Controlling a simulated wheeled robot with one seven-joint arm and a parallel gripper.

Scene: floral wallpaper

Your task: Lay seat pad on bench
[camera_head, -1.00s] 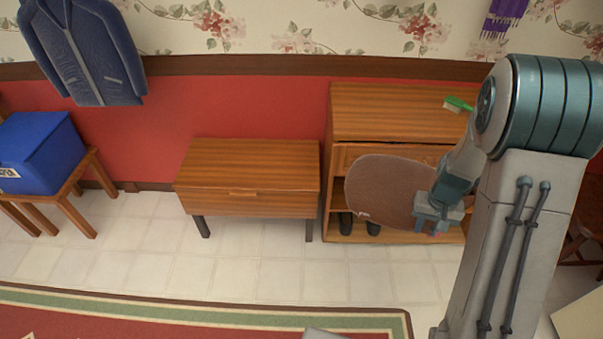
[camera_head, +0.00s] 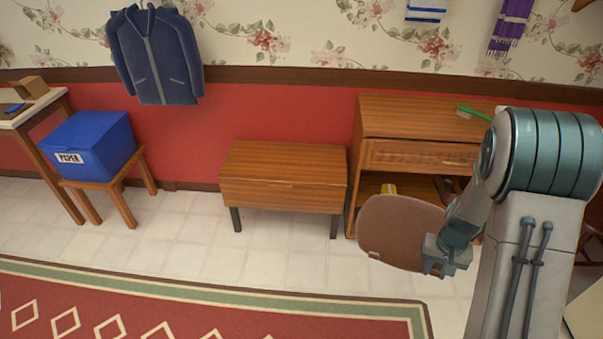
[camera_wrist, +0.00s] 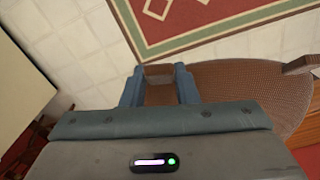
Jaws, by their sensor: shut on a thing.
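The seat pad (camera_head: 396,231) is a flat brown rounded piece, held tilted up in front of the shoe cabinet. My gripper (camera_head: 434,264) is shut on its lower right edge. In the wrist view the pad (camera_wrist: 235,88) stretches right from my gripper (camera_wrist: 160,80), whose two fingers pinch its edge. The bench (camera_head: 283,163) is a low wooden box with dark legs against the red wall, left of the pad. Its top is bare. The pad is apart from the bench.
A wooden cabinet (camera_head: 420,125) with a green brush (camera_head: 473,113) on top stands behind the pad. A blue box (camera_head: 88,146) sits on a small wooden stool (camera_head: 121,183) at left. A red patterned rug (camera_head: 200,300) lies in front. The tiled floor before the bench is clear.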

